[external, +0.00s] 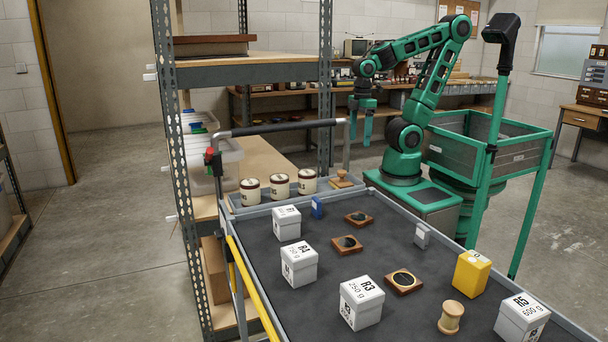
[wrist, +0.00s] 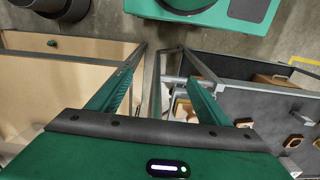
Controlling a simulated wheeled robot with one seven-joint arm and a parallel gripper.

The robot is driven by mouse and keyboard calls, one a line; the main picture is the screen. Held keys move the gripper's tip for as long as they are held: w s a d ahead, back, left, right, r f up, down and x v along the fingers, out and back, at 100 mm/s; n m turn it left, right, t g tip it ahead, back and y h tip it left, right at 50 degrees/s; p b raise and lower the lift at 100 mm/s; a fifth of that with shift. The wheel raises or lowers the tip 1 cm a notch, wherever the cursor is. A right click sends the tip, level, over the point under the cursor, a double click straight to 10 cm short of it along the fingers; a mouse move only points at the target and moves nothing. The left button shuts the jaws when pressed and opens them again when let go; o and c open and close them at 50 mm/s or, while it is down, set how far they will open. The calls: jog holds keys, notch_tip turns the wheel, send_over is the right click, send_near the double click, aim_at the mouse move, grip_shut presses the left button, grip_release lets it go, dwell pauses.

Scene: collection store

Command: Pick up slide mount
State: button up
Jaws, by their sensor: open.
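Several flat square wooden mounts with dark round centres lie on the dark cart top: one at the back (external: 358,218), one in the middle (external: 346,244) and one nearer the front (external: 403,282). I cannot tell for sure which is the slide mount. My gripper (external: 361,135) is open and empty, pointing down beyond the cart's far end, well apart from the mounts. In the wrist view its two fingers (wrist: 163,48) stand apart with floor between them. Part of the cart top with small wooden items (wrist: 293,140) shows at the right there.
Jars (external: 279,184) line the cart's far tray. A metal shelf (external: 250,70) rises at the left.

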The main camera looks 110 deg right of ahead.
jog(key=a+n, duration=0.5)
jog(key=a, duration=0.2)
jog(key=m+g+y, duration=0.1)
jog(key=m+y, duration=0.3)
jog(key=m, duration=1.6)
send_over(358, 217)
jog(key=d, duration=0.2)
jog(key=f, duration=0.7)
jog(key=shift+w+d+f, duration=0.1)
jog(key=shift+w+f, duration=0.05)
jog(key=shift+w, duration=0.25)
jog(key=shift+d+x, duration=0.2)
jog(key=shift+x, duration=2.45)
jog(key=shift+s, duration=0.15)
jog(key=c, duration=1.1)
